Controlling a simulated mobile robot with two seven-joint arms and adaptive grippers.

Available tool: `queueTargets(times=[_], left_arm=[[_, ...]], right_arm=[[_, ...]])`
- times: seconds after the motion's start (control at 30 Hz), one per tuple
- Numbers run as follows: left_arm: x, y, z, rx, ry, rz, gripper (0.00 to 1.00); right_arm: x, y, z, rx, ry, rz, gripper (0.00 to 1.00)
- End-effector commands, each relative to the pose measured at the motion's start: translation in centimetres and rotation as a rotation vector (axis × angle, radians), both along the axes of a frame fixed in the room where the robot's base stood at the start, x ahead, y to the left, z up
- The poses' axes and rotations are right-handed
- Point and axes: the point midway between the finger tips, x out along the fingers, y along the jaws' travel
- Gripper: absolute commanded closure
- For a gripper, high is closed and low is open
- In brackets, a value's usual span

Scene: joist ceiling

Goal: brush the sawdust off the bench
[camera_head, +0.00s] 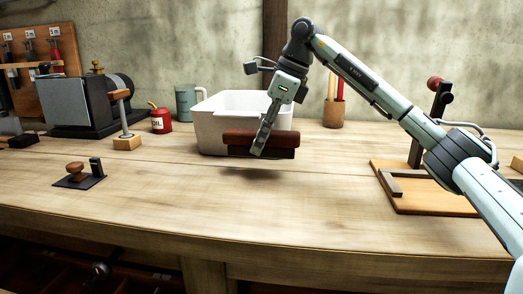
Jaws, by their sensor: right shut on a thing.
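My right gripper (261,143) is shut on a reddish-brown wooden brush (284,140). The brush has a darker lower part, probably its bristles. It is held level, in front of the white bin, and a shadow under it suggests it is a little above the bench. The wooden bench (200,215) runs across the whole view. I cannot make out any sawdust on its top. My left gripper is not in view.
The white bin (207,130) stands behind the brush. A red oil can (161,122), a grey-blue mug (185,108) and a dark machine (75,105) stand left. A hand plane (77,172) lies front left. A wooden board with a stand (425,198) is at right. The front middle is clear.

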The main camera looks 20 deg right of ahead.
Motion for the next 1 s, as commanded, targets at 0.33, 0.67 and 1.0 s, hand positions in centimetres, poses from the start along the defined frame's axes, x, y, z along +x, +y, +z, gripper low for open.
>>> queueTargets(times=[0.33, 0.67, 1.0], left_arm=[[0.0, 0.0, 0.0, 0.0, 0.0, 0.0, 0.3], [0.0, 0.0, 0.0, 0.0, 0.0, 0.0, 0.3], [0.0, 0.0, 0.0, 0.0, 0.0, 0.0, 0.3]], right_arm=[[0.0, 0.0, 1.1, 0.001, 0.0, -0.001, 0.96], [0.0, 0.0, 2.2, 0.001, -0.002, 0.001, 0.96], [0.0, 0.0, 4.1, 0.0, 0.0, 0.0, 0.96]])
